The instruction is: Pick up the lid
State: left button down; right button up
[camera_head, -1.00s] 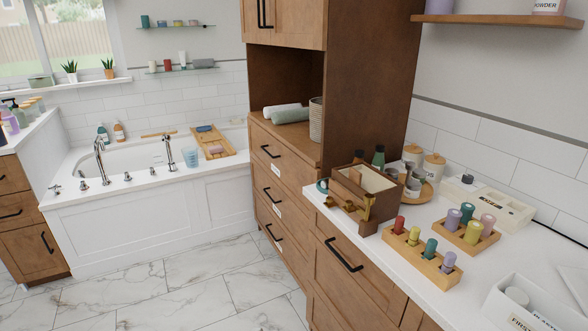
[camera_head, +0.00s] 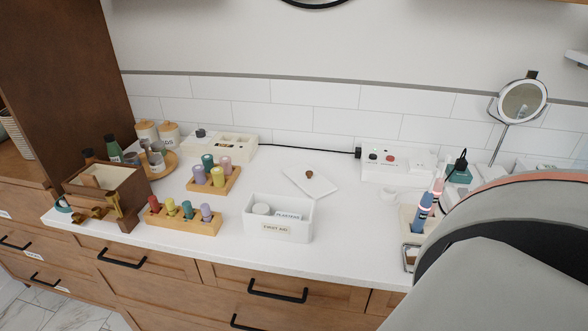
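A flat white rectangular piece with a small brown knob, which looks like a lid (camera_head: 316,186), lies on the white counter. It sits behind and slightly right of an open white box labelled "FIRST AID" (camera_head: 278,235). The box holds a round white roll and a small labelled packet. Neither of my grippers is in view. A large grey rounded shape at the lower right, which may be part of my own arm, hides that end of the counter.
Wooden racks with coloured bottles (camera_head: 183,219) stand left of the box. A brown wooden box (camera_head: 108,192) is further left. A white socket unit (camera_head: 396,167) stands behind to the right, near a round mirror (camera_head: 522,101). The counter (camera_head: 340,225) around the lid is clear.

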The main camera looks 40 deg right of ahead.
aim_at(307, 179)
jog(key=z, duration=1.2)
